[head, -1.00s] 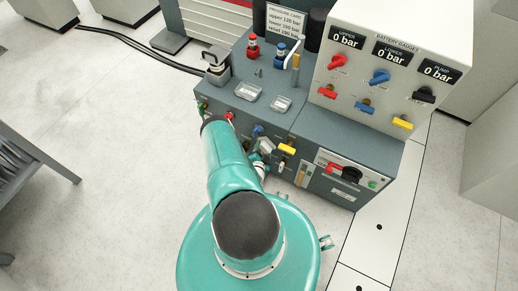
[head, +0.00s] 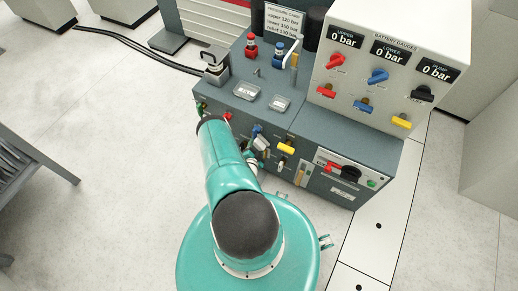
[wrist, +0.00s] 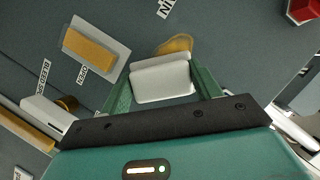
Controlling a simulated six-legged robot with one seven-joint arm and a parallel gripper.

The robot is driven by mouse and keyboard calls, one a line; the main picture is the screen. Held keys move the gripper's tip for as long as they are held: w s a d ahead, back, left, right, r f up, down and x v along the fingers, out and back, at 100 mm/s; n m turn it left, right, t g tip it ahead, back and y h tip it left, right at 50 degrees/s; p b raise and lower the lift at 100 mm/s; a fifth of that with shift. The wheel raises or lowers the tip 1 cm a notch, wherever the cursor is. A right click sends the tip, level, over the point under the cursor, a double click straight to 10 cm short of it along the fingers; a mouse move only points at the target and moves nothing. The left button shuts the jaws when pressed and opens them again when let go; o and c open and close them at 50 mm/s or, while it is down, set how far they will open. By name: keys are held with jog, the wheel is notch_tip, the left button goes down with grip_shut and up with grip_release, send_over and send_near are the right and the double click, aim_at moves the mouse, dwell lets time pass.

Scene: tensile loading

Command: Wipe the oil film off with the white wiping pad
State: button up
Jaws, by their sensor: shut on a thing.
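The white wiping pad (wrist: 160,80) is held between the green fingers of my gripper (wrist: 162,88) in the wrist view. An amber-brown oil film patch (wrist: 176,44) shows on the dark grey panel just beyond the pad's upper edge. The pad overlaps the patch in the picture and hides part of it; I cannot tell whether they touch. In the head view my gripper (head: 259,152) is small and partly hidden by my arm, at the front face of the grey bench.
A tan lever (wrist: 90,50) on a light plate sits left of the pad, near an OPEN label. In the head view a yellow handle (head: 286,149) is right of my gripper.

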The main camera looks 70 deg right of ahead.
aim_at(264, 146)
jog(key=shift+w+d, duration=0.2)
jog(key=shift+w, duration=0.95)
jog(key=shift+w+d, duration=0.2)
jog(key=shift+w, duration=1)
jog(key=shift+w+d, duration=0.2)
jog(key=shift+w, duration=0.95)
jog(key=shift+w+r, duration=0.1)
jog(key=shift+r, duration=0.25)
jog(key=shift+s+a, duration=0.25)
jog(key=shift+s, duration=1.75)
jog(key=shift+s+a, duration=0.2)
jog(key=shift+s, duration=1.75)
jog(key=shift+s+a, duration=0.15)
jog(key=shift+s, duration=0.65)
jog(key=shift+s+a, duration=0.15)
jog(key=shift+s, duration=0.65)
jog(key=shift+a, duration=0.1)
jog(key=shift+w, duration=0.15)
